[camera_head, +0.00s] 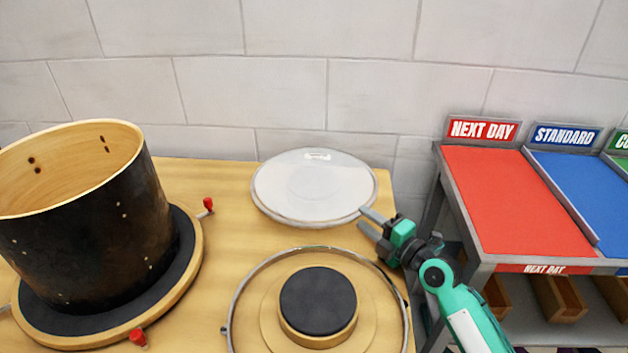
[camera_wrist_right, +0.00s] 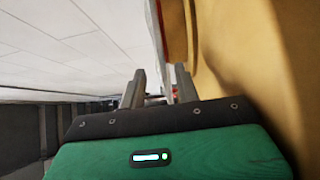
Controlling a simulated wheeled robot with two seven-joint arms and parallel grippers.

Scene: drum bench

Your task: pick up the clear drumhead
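The clear drumhead (camera_head: 290,200) is a round, translucent white disc with a grey rim and a small label near its far edge. My left gripper is not in view.
A black drum shell (camera_head: 90,235) stands on a round padded base at left, with red-handled clamps. A metal hoop (camera_head: 258,273) surrounds a round black-topped pedestal (camera_head: 318,300) in front of the drumhead. A rack with a red shelf (camera_head: 510,200) and blue shelf (camera_head: 585,195) stands at right.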

